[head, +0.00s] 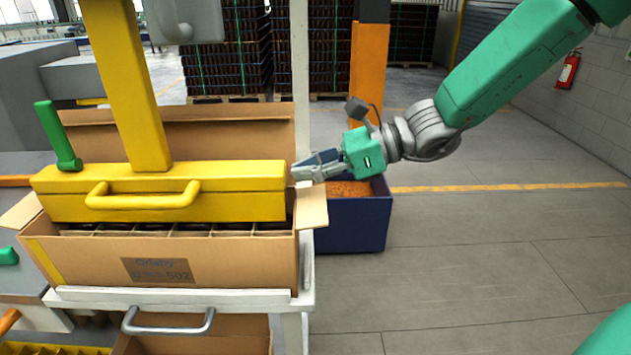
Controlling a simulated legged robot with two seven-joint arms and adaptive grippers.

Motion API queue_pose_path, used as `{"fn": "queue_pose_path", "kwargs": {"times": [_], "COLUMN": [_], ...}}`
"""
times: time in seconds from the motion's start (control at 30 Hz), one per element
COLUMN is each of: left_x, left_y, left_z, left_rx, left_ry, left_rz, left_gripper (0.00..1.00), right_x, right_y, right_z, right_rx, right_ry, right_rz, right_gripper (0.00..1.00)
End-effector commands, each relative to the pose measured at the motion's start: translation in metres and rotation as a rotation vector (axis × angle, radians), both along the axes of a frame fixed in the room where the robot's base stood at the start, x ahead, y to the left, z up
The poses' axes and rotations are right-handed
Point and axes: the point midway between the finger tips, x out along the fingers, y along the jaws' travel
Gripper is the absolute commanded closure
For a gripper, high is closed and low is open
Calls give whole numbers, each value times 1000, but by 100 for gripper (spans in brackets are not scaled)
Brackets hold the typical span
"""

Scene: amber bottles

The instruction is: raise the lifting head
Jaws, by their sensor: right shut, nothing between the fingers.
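The yellow lifting head (240,179) is a wide bar on a yellow upright column, with a yellow handle (145,202) on its front. It sits low over an open cardboard box (215,262), its lower edge at the box's mouth. Dividers and dark tops show just under it; most of the box's inside is hidden. A green lever (58,137) stands at the head's left end. My right gripper (300,170) is shut and empty beside the head's right end, above the box's right flap. Whether it touches the head is unclear. My left gripper is not in view.
The box stands on a white shelf (190,298) with a grey handle below. A dark blue bin (355,228) with orange contents stands to the right, under my right gripper. A white post rises behind the box's right end. The floor at right is clear.

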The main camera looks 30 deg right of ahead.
Motion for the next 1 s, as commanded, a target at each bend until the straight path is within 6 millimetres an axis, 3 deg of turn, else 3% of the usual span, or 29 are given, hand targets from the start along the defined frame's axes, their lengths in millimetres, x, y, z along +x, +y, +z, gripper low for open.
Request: {"fn": "queue_pose_path", "kwargs": {"times": [0.03,1.0], "left_x": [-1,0], "left_y": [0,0], "left_z": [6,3], "left_rx": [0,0], "left_ry": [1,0], "left_rz": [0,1], "left_gripper": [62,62], "right_x": [3,5], "right_y": [4,4], "right_z": [8,5], "right_rx": [-1,-1], "right_ry": [-1,1], "right_rz": [3,1], "right_gripper": [100,100]}}
